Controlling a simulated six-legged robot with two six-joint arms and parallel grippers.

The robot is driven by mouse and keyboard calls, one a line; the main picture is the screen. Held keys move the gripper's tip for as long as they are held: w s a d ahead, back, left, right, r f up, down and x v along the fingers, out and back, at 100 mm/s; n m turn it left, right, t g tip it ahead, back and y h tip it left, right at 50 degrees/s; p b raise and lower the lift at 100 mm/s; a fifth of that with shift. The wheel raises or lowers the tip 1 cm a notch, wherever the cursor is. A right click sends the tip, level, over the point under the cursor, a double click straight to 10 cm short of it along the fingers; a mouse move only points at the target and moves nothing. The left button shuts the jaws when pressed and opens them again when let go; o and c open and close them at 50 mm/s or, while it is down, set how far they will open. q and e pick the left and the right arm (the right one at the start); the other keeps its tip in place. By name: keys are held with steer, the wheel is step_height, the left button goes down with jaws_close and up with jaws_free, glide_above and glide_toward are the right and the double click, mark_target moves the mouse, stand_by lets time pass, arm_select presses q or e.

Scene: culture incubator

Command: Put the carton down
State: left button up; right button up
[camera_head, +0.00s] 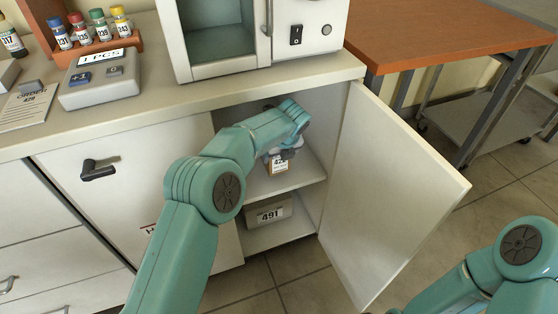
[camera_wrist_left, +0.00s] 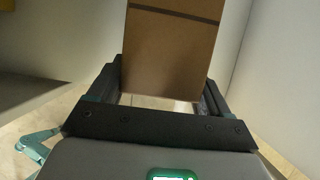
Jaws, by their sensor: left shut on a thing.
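A small brown carton (camera_head: 278,166) with a white label is inside the open cabinet, at the level of its middle shelf (camera_head: 290,181). My left arm reaches into the cabinet, and the left gripper (camera_head: 282,152) is shut on the carton. In the left wrist view the carton (camera_wrist_left: 172,50) stands between the two dark fingers. Whether its base touches the shelf cannot be told. My right arm shows at the lower right of the head view, with its gripper out of the picture.
A box labelled 491 (camera_head: 268,214) sits on the cabinet's bottom. The cabinet door (camera_head: 385,195) stands open to the right. A wooden table (camera_head: 440,30) is at the upper right.

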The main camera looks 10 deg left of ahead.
arm_select(q)
step_height(320, 180, down, 2)
steer(key=shift+f+b, duration=0.2)
steer(key=shift+b, duration=0.15)
steer(key=shift+r, duration=0.15)
steer(key=o, duration=1.1)
steer(key=shift+r, duration=0.25)
steer(key=p+v, duration=0.3)
steer(key=v, duration=0.3)
steer(key=s+d+f, duration=0.2)
steer(key=s+d, duration=0.4)
steer(key=s, duration=0.4)
steer(key=s+a+f+n+g+h, duration=0.1)
steer(key=s+f+n+g+h, duration=0.35)
steer(key=s+f+n, duration=0.95)
steer(key=s+a+f+n, duration=0.1)
steer(key=s+f+n, duration=0.1)
steer(key=s+n, duration=0.2)
steer(key=s+a+f+n+t+h, duration=0.1)
steer(key=s+f+n, duration=0.1)
steer(key=s+n, duration=0.3)
steer(key=s+a+f+n+h, duration=0.1)
steer(key=s+n, duration=0.3)
steer(key=n, duration=0.4)
steer(key=shift+s+a+f, duration=0.2)
steer(key=shift+a+f, duration=0.35)
steer(key=shift+f, duration=0.25)
arm_select(e)
steer(key=shift+s+a+r, duration=0.15)
steer(key=shift+r, duration=0.65)
